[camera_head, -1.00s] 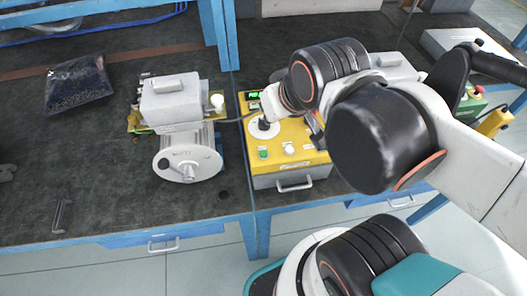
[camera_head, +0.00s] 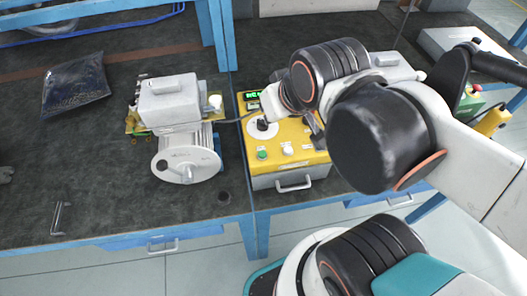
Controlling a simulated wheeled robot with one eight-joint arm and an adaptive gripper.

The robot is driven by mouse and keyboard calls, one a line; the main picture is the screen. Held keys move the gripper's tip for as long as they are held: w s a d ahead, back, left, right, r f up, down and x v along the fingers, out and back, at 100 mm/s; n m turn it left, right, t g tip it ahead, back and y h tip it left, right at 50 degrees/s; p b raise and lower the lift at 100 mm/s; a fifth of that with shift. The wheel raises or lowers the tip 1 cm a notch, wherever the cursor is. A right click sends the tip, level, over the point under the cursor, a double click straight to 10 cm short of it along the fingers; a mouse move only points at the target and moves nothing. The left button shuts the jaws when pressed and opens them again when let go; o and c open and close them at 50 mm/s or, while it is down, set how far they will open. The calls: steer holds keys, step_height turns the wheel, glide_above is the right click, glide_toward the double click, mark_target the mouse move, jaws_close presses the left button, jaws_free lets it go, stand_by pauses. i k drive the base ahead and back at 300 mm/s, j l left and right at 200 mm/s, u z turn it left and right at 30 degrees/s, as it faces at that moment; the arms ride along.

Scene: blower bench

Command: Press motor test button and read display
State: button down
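A yellow-topped test box (camera_head: 318,157) stands on the bench right of centre. Its small green-lit display (camera_head: 252,95) is at the back left; its characters are too small to read. A black knob (camera_head: 263,123) sits on a white dial, with a green button (camera_head: 262,154) and a white button (camera_head: 287,149) in front. The motor (camera_head: 186,161), a grey cylinder with a box on top, lies left of the test box. My gripper (camera_head: 315,130) is mostly hidden behind my arm, over the right part of the panel; only a dark piece shows. Its opening and any contact cannot be seen.
A dark bag (camera_head: 76,85) lies at the left of the bench, and a small metal handle (camera_head: 60,218) near the front edge. A blue post (camera_head: 217,40) rises behind the motor. A red emergency button (camera_head: 477,88) shows at the far right. The dark bench left of the motor is mostly clear.

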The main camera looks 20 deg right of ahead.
mark_target(262, 154)
steer(key=z, duration=1.45)
steer(key=k+j+z, duration=0.15)
steer(key=k+j, duration=0.3)
steer(key=k, duration=0.15)
steer(key=k+j, duration=0.25)
steer(key=k, duration=0.2)
